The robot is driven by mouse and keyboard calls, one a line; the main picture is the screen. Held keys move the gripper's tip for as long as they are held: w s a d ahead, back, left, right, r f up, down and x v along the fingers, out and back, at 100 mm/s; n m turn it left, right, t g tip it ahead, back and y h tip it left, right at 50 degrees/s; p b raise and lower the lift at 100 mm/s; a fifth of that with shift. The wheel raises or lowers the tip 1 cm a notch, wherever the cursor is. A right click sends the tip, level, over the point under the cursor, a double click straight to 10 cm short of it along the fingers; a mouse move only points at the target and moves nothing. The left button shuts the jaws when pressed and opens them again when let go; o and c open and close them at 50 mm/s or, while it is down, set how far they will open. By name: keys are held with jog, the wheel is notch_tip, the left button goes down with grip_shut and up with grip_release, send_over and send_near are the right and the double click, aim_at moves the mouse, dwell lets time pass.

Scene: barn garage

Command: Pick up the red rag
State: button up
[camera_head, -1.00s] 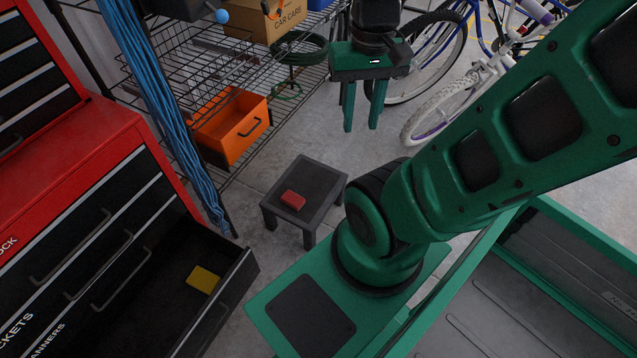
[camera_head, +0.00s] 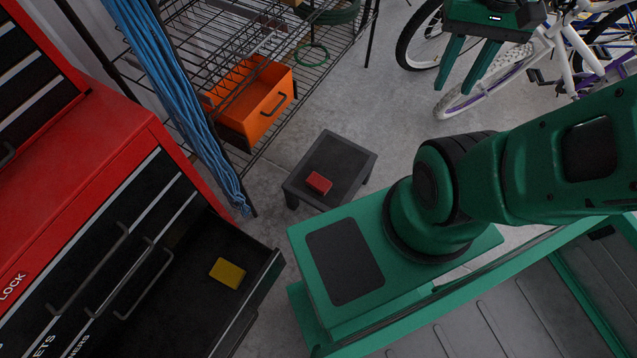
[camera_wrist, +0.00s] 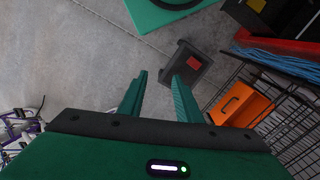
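The red rag (camera_head: 319,183) is a small folded block lying on top of a low dark stool (camera_head: 346,155). It also shows in the wrist view (camera_wrist: 194,64) on the stool, beyond my fingertips. My gripper (camera_head: 458,88) is at the upper right of the head view, held above the floor in front of the bicycles and well apart from the rag. In the wrist view my gripper (camera_wrist: 158,76) has its two fingers spread with nothing between them.
A red tool chest (camera_head: 95,150) stands at left with an open drawer holding a yellow folded cloth (camera_head: 227,273). A wire rack (camera_head: 318,74) with an orange bin (camera_head: 262,108) stands behind the stool. Bicycles (camera_head: 560,60) are at upper right. Bare floor (camera_head: 400,115) lies between.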

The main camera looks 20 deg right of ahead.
jog(key=o, duration=0.5)
jog(key=shift+s+r, duration=0.15)
jog(key=shift+s, duration=0.15)
jog(key=o, duration=0.5)
jog(key=shift+r, duration=0.1)
jog(key=shift+c, duration=0.2)
jog(key=o, duration=0.7)
jog(key=shift+m+h, duration=0.3)
jog(key=shift+h, duration=0.1)
jog(key=w, duration=0.2)
jog(key=w+d+f, duration=0.2)
jog(key=w, duration=0.1)
jog(key=shift+w+f, duration=0.15)
jog(key=shift+w, duration=0.15)
jog(key=w+a+f+m+h, duration=0.1)
jog(key=w+a+f, duration=0.1)
jog(key=w+f, duration=0.85)
jog(key=w+a+f+m, duration=0.1)
jog(key=w+a+f, duration=0.1)
jog(key=w+f, duration=0.9)
jog(key=m+y, duration=0.2)
jog(key=m, duration=0.1)
send_over(319, 182)
notch_tip(319, 182, down, 35)
jog(key=f, duration=0.5)
jog(key=shift+s, duration=0.25)
jog(key=shift+w+f, duration=0.15)
jog(key=shift+f, duration=1.3)
jog(key=shift+w+f, duration=0.1)
jog(key=shift+f, duration=1.35)
